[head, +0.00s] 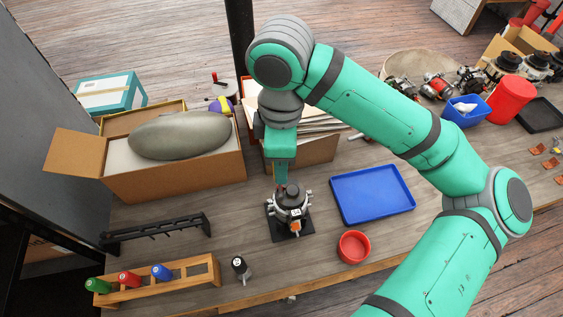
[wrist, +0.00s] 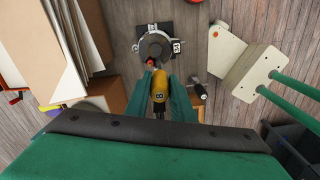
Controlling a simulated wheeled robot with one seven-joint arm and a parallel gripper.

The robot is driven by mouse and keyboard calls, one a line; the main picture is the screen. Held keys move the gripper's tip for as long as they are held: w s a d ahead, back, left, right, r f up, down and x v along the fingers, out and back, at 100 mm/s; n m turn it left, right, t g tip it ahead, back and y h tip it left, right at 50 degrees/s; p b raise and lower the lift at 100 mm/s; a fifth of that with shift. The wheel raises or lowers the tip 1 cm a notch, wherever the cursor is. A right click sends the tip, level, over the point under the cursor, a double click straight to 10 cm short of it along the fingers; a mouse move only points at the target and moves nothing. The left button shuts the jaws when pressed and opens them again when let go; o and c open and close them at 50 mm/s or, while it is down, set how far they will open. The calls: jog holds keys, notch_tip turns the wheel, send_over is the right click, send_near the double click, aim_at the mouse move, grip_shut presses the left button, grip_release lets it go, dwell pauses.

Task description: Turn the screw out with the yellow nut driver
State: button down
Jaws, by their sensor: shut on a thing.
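The yellow nut driver (wrist: 159,88) is between the fingers of my gripper (wrist: 161,79), which is shut on it. Its handle shows in the wrist view; the head view hardly shows it behind my gripper (head: 281,178). The alternator (head: 291,204) stands upright on a black plate (head: 275,234); it also shows in the wrist view (wrist: 154,46). My gripper is above and at the far side of the alternator in the head view. The driver's front end points toward the alternator, near a small red-orange part. I cannot tell whether it touches a screw; the screw is not clearly seen.
A wooden rack (head: 198,262) holds green, red and blue drivers at the front left. A dark tool (head: 240,266) stands near it. A blue tray (head: 372,194) and a red bowl (head: 353,246) are on the right. A cardboard box (head: 170,180) stands at left.

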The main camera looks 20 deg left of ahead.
jog(key=n, duration=0.7)
jog(key=shift+a+n, duration=0.1)
jog(key=shift+n, duration=0.2)
jog(key=n, duration=0.8)
jog(key=shift+w+a, duration=0.1)
jog(key=shift+n, duration=0.6)
jog(key=n, duration=0.3)
jog(key=shift+n, duration=0.3)
jog(key=n, duration=0.3)
jog(key=shift+n, duration=0.3)
